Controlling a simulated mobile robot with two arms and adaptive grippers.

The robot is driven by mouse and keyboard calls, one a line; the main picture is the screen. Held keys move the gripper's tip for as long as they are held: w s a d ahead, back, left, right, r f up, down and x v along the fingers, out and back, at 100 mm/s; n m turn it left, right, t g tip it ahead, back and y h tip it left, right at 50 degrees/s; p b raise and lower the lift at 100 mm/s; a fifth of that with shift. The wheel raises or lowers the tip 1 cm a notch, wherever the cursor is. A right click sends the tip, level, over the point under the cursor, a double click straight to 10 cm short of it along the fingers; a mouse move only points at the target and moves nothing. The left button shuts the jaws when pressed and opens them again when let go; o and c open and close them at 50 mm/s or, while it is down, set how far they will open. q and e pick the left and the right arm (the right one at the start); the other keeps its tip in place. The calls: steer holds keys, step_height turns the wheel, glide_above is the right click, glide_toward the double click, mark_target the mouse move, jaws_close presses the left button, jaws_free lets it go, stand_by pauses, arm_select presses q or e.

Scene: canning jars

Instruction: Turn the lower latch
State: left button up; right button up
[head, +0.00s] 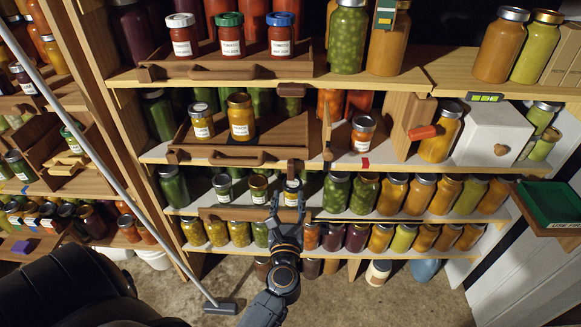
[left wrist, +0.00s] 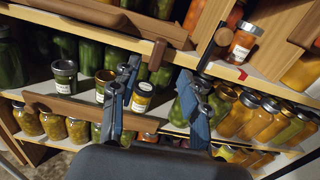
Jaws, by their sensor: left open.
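A small brown wooden latch (head: 295,167) stands upright at the right end of the middle drawer's front, just above the third shelf. It also shows upright in the left wrist view (left wrist: 158,53), beyond and above the fingers. A similar brown latch (head: 291,90), lying sideways, sits higher up under the top drawer's right end. My left gripper (head: 289,200) is open, below the lower latch and apart from it. Its two fingers also show spread in the left wrist view (left wrist: 157,100), with a labelled yellow jar beyond the gap. My right gripper is not in view.
The middle wooden drawer (head: 225,157) holds two labelled jars. A low wooden board (head: 235,213) fronts several small jars on the third shelf. A small orange jar (head: 362,135) stands right of the latch. Rows of jars fill the lower shelves. A green tray (head: 553,203) is at the right.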

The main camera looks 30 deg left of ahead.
mark_target(291, 167)
arm_select(q)
steer(key=p+x, duration=0.1)
steer(key=x, duration=1.1)
steer(key=shift+w, duration=0.3)
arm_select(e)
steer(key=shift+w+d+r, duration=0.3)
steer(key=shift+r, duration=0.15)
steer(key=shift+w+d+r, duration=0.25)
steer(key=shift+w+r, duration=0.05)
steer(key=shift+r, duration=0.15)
arm_select(q)
steer(key=shift+d, duration=0.1)
jaws_close()
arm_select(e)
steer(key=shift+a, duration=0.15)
